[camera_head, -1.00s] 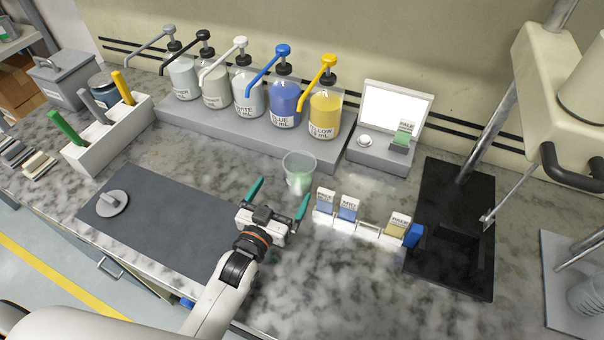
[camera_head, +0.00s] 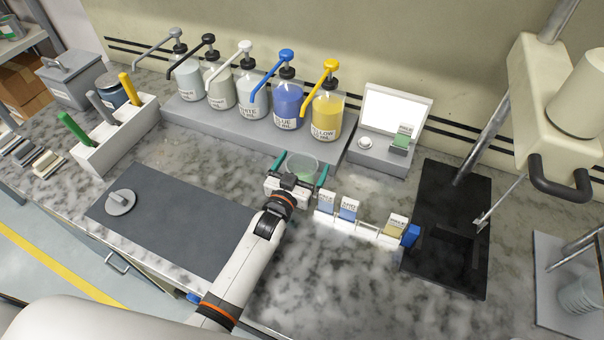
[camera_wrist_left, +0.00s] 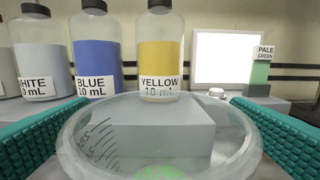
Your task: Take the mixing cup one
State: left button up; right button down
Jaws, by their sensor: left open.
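The mixing cup (camera_head: 302,166) is a clear cup with green content at its bottom. It stands on the marble counter in front of the pump bottles. My left gripper (camera_head: 300,173) is open, with its teal fingers on either side of the cup. In the left wrist view the cup (camera_wrist_left: 160,135) fills the lower middle, with measuring marks on its wall. The teal fingers (camera_wrist_left: 158,140) flank it left and right, and whether they touch it is hard to tell. My right gripper is not in view.
Pump bottles, including the blue one (camera_head: 288,103) and the yellow one (camera_head: 327,115), stand on a grey ledge (camera_head: 215,127) behind the cup. A rack of colour cards (camera_head: 367,231) stands close to the right. A dark mat (camera_head: 175,225) lies to the left.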

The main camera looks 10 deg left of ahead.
pick_arm(q)
jog(key=shift+s, duration=0.1)
jog(key=c, duration=1.1)
jog(key=shift+r, duration=0.1)
notch_tip(320, 180, up, 10)
jog(key=b, duration=0.1)
jog(key=o, duration=0.4)
jog(key=c, duration=0.8)
